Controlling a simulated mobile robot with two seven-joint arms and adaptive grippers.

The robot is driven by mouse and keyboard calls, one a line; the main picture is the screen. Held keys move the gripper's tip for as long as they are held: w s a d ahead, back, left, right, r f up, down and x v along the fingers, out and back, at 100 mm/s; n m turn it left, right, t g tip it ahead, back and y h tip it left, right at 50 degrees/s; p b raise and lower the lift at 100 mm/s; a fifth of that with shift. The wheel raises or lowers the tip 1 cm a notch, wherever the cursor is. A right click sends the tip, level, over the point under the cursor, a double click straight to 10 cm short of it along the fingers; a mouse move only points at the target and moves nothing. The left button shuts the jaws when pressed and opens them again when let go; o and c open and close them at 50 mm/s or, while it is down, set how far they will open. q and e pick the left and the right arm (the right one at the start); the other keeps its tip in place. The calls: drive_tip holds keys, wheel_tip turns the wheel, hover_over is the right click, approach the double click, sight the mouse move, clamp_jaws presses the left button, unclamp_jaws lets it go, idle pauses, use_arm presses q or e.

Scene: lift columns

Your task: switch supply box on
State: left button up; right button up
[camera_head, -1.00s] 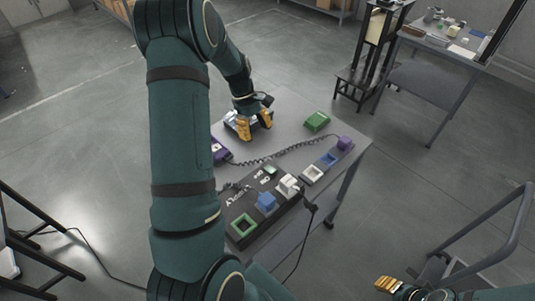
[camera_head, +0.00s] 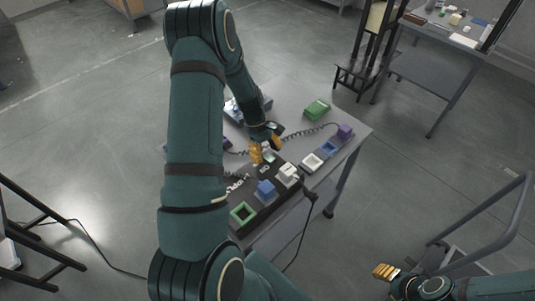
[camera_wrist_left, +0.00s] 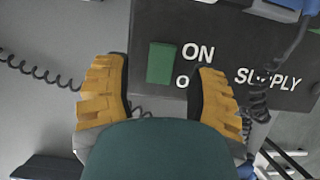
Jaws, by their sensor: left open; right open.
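The supply box is a long black box (camera_head: 248,192) on the table, with white lettering on top. In the left wrist view the box (camera_wrist_left: 225,25) reads ON and SUPPLY; the word below ON is partly hidden. A green rectangular switch (camera_wrist_left: 161,63) sits beside ON. My left gripper (camera_head: 265,148) is open over the switch end of the box. In the left wrist view its fingers (camera_wrist_left: 162,80) lie either side of the switch, and I cannot tell whether they touch the box. My right gripper (camera_head: 386,271) is open and empty, off the table at lower right.
Blue and white connectors and a green-framed socket (camera_head: 243,213) sit along the box. Coiled dark cables (camera_head: 308,132) cross the table (camera_head: 292,121). A green block (camera_head: 317,109) and a purple plug (camera_head: 345,131) lie beyond. A second table stands at upper right.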

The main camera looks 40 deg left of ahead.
use_arm(q)
drive_tip(key=shift+d+f, duration=0.1)
drive_tip(key=shift+f, duration=0.2)
clamp_jaws()
drive_tip(key=shift+d, duration=0.1)
drive_tip(key=shift+s+d+r+y+p, duration=0.1)
drive_tip(key=shift+d+y+p, duration=0.05)
drive_tip(key=shift+y+p, duration=0.35)
drive_tip(key=shift+d+r+y+p, duration=0.15)
drive_tip(key=shift+y+p, duration=0.2)
drive_tip(key=shift+y, duration=0.25)
drive_tip(key=shift+f+y+p, duration=0.2)
drive_tip(key=shift+y+p, duration=0.35)
drive_tip(key=shift+y, duration=0.25)
